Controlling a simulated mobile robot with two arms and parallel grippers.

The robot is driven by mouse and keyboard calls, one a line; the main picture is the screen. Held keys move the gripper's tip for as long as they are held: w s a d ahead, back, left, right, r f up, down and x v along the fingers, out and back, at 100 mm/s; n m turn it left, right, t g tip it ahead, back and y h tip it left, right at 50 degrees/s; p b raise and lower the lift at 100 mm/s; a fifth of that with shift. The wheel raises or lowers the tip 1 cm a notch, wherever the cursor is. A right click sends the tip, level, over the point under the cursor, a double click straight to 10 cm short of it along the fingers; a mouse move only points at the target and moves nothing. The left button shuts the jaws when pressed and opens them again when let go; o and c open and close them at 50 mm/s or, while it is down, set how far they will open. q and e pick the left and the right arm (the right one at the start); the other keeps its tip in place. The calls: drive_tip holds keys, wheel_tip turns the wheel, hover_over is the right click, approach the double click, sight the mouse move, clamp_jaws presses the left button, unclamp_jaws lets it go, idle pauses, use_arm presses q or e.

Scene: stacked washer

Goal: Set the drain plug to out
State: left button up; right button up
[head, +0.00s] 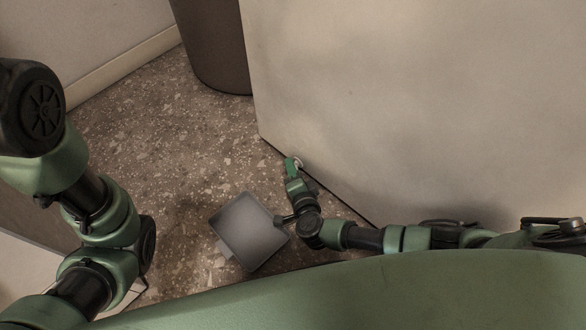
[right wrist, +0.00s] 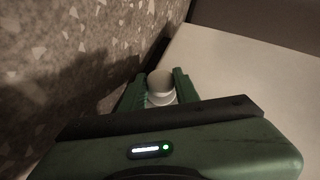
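The drain plug (right wrist: 160,84) is a small white round piece low on the pale washer's (head: 420,110) side, close to the floor. In the right wrist view it fills the gap between the two green fingers of my right gripper (right wrist: 160,90), which appear to touch it on both sides. In the head view my right gripper (head: 292,164) is at the washer's bottom edge, and its fingers largely hide the plug. My left arm is at the left of the head view, and its gripper is out of the picture.
A grey square tray (head: 226,215) lies on the speckled floor (head: 150,120), partly under my right forearm. A dark brown bin (head: 215,50) stands at the back beside the washer. Open floor lies left of the tray.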

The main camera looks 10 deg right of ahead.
clamp_jaws()
idle(1.1)
